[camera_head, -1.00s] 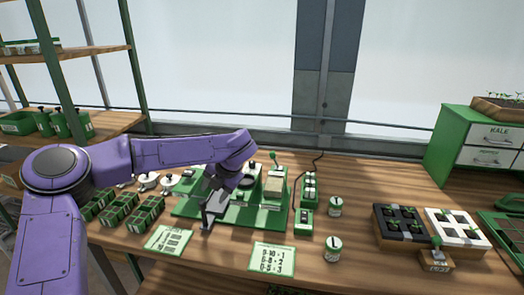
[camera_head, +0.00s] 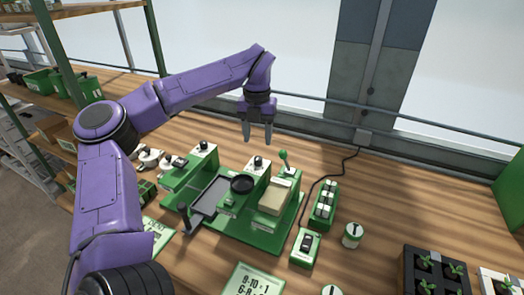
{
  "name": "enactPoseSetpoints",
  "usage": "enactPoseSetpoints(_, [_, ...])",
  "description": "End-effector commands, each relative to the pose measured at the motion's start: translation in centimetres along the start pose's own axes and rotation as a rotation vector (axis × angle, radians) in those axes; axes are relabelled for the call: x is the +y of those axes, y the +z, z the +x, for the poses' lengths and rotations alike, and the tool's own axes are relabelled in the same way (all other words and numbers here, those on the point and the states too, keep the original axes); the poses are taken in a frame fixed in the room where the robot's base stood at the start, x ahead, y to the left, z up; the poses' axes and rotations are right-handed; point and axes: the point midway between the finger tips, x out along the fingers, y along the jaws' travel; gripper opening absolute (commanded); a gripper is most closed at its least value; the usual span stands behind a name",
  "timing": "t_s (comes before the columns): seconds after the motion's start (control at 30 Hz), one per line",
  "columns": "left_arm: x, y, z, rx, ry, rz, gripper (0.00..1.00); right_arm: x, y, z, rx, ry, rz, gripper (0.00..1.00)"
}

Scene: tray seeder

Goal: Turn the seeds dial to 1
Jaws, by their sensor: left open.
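The green tray seeder (camera_head: 265,240) stands on the wooden bench. Two black dials on white plates sit on top of it, a left dial (camera_head: 203,147) and a middle dial (camera_head: 258,162). Their markings are too small to read, so I cannot tell which is the seeds dial. A green-knobbed lever (camera_head: 284,160) stands to their right. My left gripper (camera_head: 258,139) points down with its fingers apart and empty. In the picture it is just above the middle dial, apart from it. My right gripper is out of view.
A switch box (camera_head: 305,247), a green box with several white buttons (camera_head: 324,204) and a labelled jar (camera_head: 352,235) stand right of the seeder. A printed number card (camera_head: 254,281) lies in front. A black seedling tray (camera_head: 433,275) is at right.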

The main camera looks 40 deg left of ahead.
Motion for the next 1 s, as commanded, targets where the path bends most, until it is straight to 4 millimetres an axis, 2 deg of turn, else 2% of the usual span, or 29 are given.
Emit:
enactPoseSetpoints(0.1, [0.1, -0.1, 2.8, 0.006, 0.002, 0.001, 0.54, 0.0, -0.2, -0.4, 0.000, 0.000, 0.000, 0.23])
enactPoseSetpoints(0.3, [0.0, 0.0, 6.2, 0.002, 0.002, 0.000, 0.54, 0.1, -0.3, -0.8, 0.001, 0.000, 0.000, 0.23])
enactPoseSetpoints(0.43, [0.0, 0.0, 7.1, 0.000, 0.001, 0.001, 0.54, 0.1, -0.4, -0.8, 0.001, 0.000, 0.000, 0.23])
enactPoseSetpoints(0.67, [0.0, 0.0, 7.2, -0.001, 0.001, 0.001, 0.54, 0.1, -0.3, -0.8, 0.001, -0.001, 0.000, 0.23])
enactPoseSetpoints(0.8, [0.0, 0.0, 7.2, -0.001, 0.001, 0.001, 0.08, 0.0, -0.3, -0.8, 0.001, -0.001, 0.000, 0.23])
enactPoseSetpoints(0.83, [0.0, 0.0, 7.2, -0.001, 0.001, 0.001, 0.00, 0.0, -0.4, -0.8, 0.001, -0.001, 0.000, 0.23])
enactPoseSetpoints(1.0, [0.0, 0.0, 7.2, -0.001, 0.001, -0.002, 0.00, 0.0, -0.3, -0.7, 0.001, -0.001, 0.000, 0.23])
